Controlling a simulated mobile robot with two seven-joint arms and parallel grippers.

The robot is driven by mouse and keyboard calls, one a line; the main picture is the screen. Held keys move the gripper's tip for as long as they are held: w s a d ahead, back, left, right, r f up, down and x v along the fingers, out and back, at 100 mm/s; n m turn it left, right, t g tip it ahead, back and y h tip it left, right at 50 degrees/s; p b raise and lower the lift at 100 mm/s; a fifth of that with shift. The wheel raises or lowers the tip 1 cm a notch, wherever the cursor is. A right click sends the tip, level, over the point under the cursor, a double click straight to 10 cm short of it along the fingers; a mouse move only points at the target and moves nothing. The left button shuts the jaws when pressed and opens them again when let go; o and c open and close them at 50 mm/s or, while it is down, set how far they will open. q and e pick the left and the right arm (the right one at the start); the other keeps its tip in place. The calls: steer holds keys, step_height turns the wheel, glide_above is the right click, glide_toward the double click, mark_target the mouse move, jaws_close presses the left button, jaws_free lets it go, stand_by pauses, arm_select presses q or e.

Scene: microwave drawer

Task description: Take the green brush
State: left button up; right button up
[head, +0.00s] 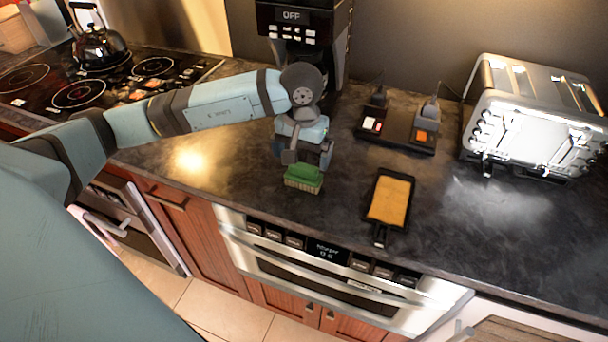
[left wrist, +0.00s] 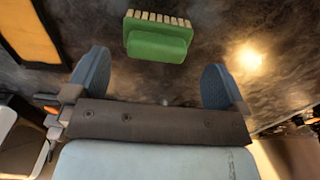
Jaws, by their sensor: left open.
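The green brush (head: 304,178) lies on the dark countertop near its front edge, with its pale bristles toward the front. In the left wrist view the brush (left wrist: 157,40) shows whole, beyond the fingertips and roughly centred between them. My left gripper (head: 303,160) is just above and behind the brush in the head view, pointing down. In the left wrist view its two fingers (left wrist: 158,82) stand wide apart with nothing between them. The gripper does not appear to touch the brush. My right gripper is not in view.
A board with an orange-yellow top (head: 390,200) lies right of the brush. A stove with a kettle (head: 100,48) is at left. The counter left of the brush is clear.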

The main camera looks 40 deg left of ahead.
mark_target(303, 167)
arm_select(q)
steer(key=shift+d+f+p, duration=0.15)
steer(key=shift+f+p, duration=0.3)
steer(key=shift+f, duration=2.6)
steer(key=c, duration=0.6)
steer(key=shift+c, duration=0.2)
steer(key=shift+r, duration=0.15)
step_height(303, 167, up, 20)
steer(key=b, duration=0.1)
steer(key=o, duration=0.4)
steer(key=shift+c, duration=1.5)
